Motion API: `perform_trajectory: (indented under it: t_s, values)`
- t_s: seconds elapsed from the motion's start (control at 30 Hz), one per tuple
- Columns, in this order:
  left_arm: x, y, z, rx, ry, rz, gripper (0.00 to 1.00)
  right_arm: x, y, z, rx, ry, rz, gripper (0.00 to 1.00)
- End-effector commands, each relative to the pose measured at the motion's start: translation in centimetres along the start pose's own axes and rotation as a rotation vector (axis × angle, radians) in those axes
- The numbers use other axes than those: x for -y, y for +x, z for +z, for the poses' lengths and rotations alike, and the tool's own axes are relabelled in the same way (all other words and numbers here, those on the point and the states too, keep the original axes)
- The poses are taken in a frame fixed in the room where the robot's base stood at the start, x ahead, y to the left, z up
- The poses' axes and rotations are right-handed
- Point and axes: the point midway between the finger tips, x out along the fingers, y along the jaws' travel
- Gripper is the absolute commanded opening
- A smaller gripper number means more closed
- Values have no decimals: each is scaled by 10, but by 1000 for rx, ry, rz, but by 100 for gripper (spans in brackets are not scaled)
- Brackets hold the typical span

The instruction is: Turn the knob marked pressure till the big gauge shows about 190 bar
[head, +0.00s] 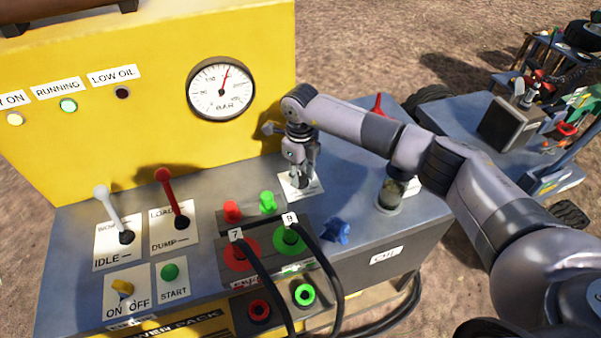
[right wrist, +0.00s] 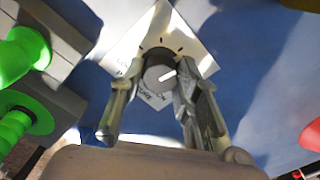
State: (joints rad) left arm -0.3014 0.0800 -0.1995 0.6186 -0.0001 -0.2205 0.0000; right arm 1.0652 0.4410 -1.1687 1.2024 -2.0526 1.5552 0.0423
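The big round gauge (head: 221,89) is on the yellow panel. Its red needle points up and slightly right, past the 100 mark; the exact value is too small to read. The dark round knob (right wrist: 160,72) with a white pointer line sits on a white label plate (right wrist: 150,40), whose print is only partly readable. My right gripper (head: 300,172) points down at this plate (head: 313,188), and its body hides the knob in the head view. In the right wrist view, its two fingers (right wrist: 159,85) are closed against both sides of the knob. My left gripper is not in view.
Left of my right gripper stand red and green hose couplings (head: 290,240) with black hoses. White (head: 108,205) and red (head: 170,190) levers stand farther left. A blue knob (head: 336,232) is in front, and a capped filler (head: 390,195) is to the right.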

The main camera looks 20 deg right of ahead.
Motion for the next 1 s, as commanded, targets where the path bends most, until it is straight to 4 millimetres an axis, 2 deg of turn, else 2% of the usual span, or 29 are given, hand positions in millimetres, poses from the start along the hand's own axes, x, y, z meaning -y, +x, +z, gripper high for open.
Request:
perform_trajectory:
  t_s: [0.4, 0.73, 1.0]
  values:
    - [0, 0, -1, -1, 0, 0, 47, 0, 0, 0, 0, 0, 0, 1]
    - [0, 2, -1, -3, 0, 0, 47, 0, 0, 0, 1, 58, -1, 1]
    - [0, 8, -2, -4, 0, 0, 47, 0, 0, 0, 1, 242, -1, 1]
